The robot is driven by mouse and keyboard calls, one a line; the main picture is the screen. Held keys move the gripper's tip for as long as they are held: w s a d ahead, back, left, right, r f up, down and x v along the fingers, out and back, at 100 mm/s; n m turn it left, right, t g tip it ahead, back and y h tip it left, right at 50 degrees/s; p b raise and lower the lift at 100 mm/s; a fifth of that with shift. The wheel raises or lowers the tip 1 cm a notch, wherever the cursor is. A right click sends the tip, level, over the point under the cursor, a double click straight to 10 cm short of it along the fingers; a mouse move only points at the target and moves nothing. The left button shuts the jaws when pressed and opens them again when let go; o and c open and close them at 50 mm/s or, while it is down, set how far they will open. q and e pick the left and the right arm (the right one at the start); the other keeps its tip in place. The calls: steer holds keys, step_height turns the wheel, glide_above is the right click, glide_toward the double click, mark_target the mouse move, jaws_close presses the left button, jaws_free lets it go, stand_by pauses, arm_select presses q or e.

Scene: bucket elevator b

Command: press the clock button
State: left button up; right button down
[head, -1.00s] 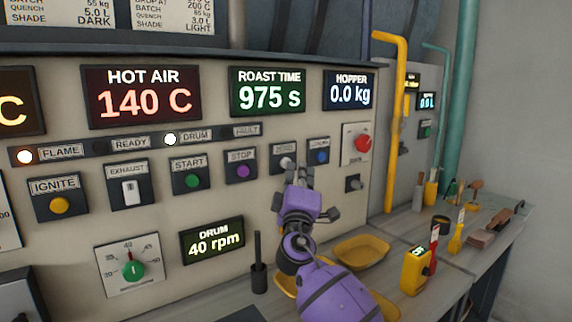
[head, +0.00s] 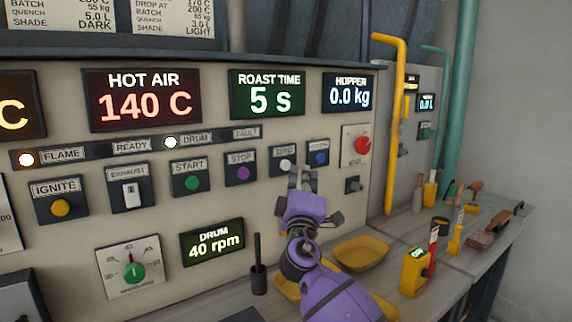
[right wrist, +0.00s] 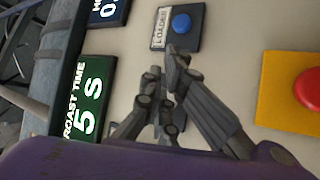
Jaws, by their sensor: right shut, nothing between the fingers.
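The panel's ROAST TIME display (head: 267,94) reads 5 s in green; it also shows in the right wrist view (right wrist: 88,105). Below it is a white button (head: 286,164) on a dark box whose label appears to read ZERO. My right gripper (head: 302,174) is shut and empty, with its fingertips just right of and below the white button, apparently apart from it. In the right wrist view, the closed fingers (right wrist: 164,75) point at the panel and the white button is not visible, likely hidden behind them. My left gripper is not in view.
A blue button (head: 320,158), labelled LOADER in the right wrist view (right wrist: 181,22), is close right of the fingers. STOP (head: 243,171) and START (head: 192,183) are to the left. A red knob (head: 362,145) is further right. Yellow trays (head: 361,252) lie on the bench below.

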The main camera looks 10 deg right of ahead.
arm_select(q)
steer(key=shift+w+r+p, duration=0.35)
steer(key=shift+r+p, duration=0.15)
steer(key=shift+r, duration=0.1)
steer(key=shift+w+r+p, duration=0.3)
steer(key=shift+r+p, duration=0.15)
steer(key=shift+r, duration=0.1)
arm_select(e)
steer(key=s+d, duration=0.2)
steer(key=s, duration=0.3)
steer(key=shift+s, duration=0.35)
